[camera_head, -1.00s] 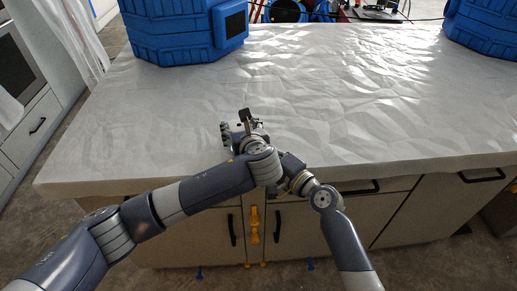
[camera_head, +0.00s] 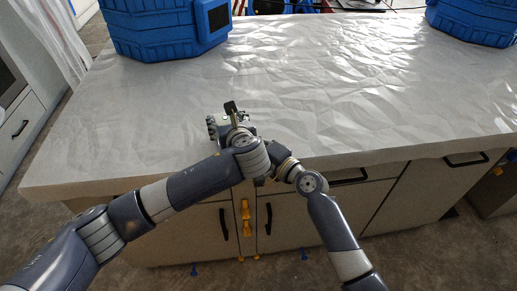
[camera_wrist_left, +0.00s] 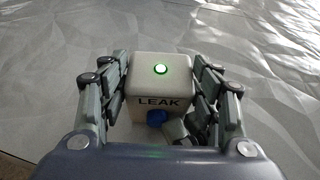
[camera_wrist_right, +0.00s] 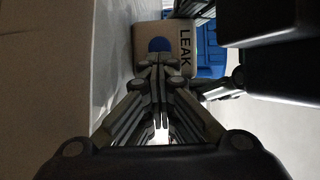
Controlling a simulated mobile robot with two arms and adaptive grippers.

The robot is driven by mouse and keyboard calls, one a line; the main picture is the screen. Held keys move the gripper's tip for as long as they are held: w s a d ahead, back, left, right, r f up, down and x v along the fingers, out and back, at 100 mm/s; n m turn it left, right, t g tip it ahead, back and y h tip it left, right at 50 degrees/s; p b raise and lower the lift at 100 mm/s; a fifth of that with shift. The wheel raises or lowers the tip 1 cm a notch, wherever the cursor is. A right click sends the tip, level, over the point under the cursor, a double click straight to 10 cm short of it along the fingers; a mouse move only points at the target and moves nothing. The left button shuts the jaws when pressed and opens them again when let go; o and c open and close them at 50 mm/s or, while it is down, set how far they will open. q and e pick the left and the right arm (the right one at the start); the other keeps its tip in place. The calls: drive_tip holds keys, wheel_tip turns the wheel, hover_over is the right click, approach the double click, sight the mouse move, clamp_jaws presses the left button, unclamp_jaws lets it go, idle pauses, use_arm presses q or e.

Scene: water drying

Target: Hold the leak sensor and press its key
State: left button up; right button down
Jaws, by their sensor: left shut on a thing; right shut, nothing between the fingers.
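The leak sensor is a white box (camera_wrist_left: 150,100) marked LEAK, with a lit green light (camera_wrist_left: 161,69) on top. A blue key (camera_wrist_left: 156,118) is on its front face. My left gripper (camera_head: 231,122) is shut on the sensor, its fingers on both sides of the box in the left wrist view. In the right wrist view the sensor (camera_wrist_right: 205,42) and blue key (camera_wrist_right: 160,44) are just ahead of my right gripper (camera_wrist_right: 158,66). My right gripper is shut and empty, its tips at the key's edge; contact is unclear. The left arm mostly hides it in the head view.
The sensor is above the front part of a table with a wrinkled white cover (camera_head: 330,80). Blue containers (camera_head: 165,30) (camera_head: 475,20) stand at the back left and back right. Drawers and handles (camera_head: 350,176) line the front below the edge. The table middle is clear.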

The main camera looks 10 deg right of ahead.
use_arm(q)
drive_tip(key=shift+s+d+f, duration=0.1)
drive_tip(key=shift+s+f, duration=0.05)
drive_tip(key=shift+f, duration=0.05)
use_arm(e)
drive_tip(key=v, duration=1.3)
drive_tip(key=shift+s+d, duration=0.2)
drive_tip(key=shift+s, duration=0.15)
use_arm(q)
drive_tip(key=o, duration=1.1)
drive_tip(key=shift+c, duration=0.2)
drive_tip(key=shift+o, duration=1.2)
use_arm(e)
drive_tip(key=shift+w+a+f, duration=0.1)
use_arm(q)
drive_tip(key=shift+r, duration=0.1)
